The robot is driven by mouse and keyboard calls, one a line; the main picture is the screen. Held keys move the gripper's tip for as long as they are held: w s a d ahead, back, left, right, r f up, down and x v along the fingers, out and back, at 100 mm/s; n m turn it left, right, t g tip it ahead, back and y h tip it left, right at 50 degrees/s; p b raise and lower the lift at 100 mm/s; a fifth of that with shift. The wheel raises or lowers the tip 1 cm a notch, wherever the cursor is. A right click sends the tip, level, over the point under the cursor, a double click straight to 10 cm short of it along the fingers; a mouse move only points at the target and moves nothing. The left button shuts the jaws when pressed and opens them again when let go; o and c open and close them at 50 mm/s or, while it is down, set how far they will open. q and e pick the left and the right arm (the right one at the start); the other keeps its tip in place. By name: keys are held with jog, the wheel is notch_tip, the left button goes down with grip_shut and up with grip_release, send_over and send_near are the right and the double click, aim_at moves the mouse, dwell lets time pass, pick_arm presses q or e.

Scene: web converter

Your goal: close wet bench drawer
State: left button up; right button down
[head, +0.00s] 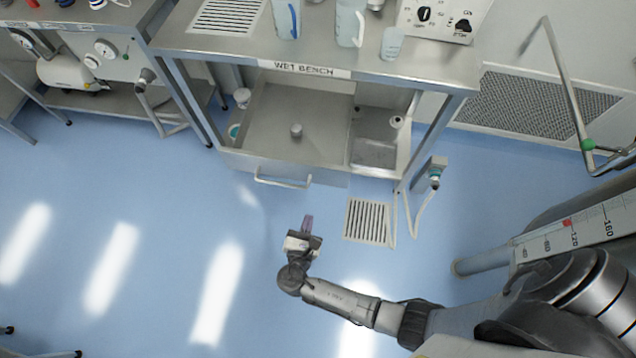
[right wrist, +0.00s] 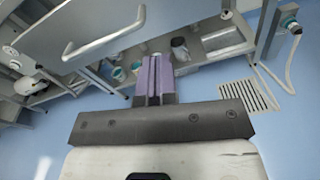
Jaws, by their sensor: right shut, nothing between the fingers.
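The wet bench (head: 304,69) is a steel table with a labelled front edge. Its drawer (head: 318,104) is pulled out below the top, with a small round grey object inside. The drawer's front carries a bar handle (head: 283,182). My right gripper (head: 307,224) is shut and empty, with purple fingers, in front of the drawer and apart from the handle. In the right wrist view the shut fingers (right wrist: 153,78) point toward the bench, and the handle (right wrist: 103,40) shows up and to the left of them. My left gripper is not in view.
A floor drain grate (head: 367,220) lies right of the drawer, with a hose and valve (head: 435,177) beside it. Jugs (head: 350,22) stand on the bench top. Blue floor is clear in front and to the left.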

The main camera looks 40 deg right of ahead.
jog(key=s+a+n, duration=0.1)
jog(key=n, duration=0.1)
send_near(318, 177)
jog(key=shift+n+t+h, duration=0.3)
jog(key=shift+t, duration=0.1)
jog(key=x, duration=0.4)
jog(key=b+x, duration=0.1)
jog(key=x, duration=0.1)
jog(key=shift+f, duration=0.35)
jog(key=shift+x, duration=0.8)
jog(key=shift+d, duration=0.1)
